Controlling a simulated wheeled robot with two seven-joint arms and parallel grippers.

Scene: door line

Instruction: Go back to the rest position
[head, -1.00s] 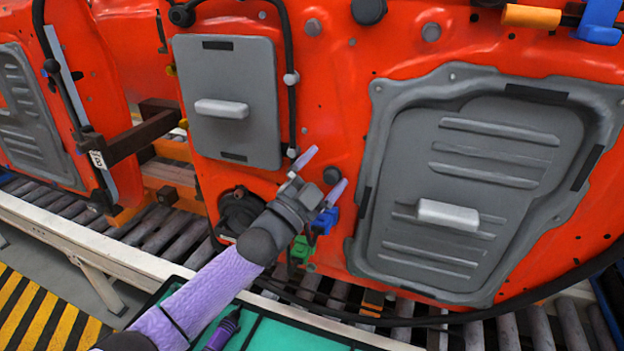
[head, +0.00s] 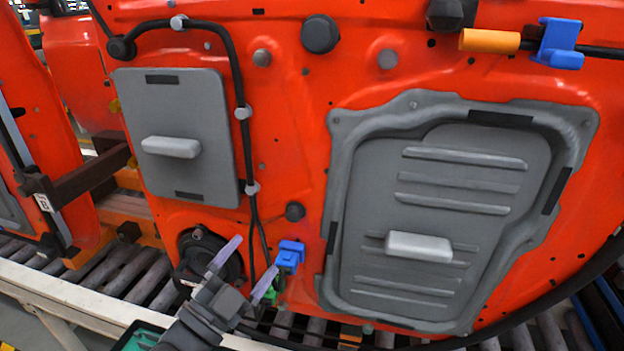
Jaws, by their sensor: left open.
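My left gripper (head: 245,270) comes in from the bottom in the head view. Its two pale purple fingers are spread apart with nothing between them. It is in front of the lower part of an orange-red door (head: 290,120). A blue connector (head: 290,256) on the door is just right of the fingertips. A green connector (head: 274,288) is partly hidden behind the right finger. A round black speaker (head: 198,243) is behind and left of the fingers. My right gripper is out of view.
The door carries a small grey panel (head: 178,110) and a large grey panel (head: 460,200), each with a light handle. A black cable (head: 235,75) runs down between them. A roller conveyor (head: 130,285) with a white rail (head: 75,305) lies below. Another orange door stands at left.

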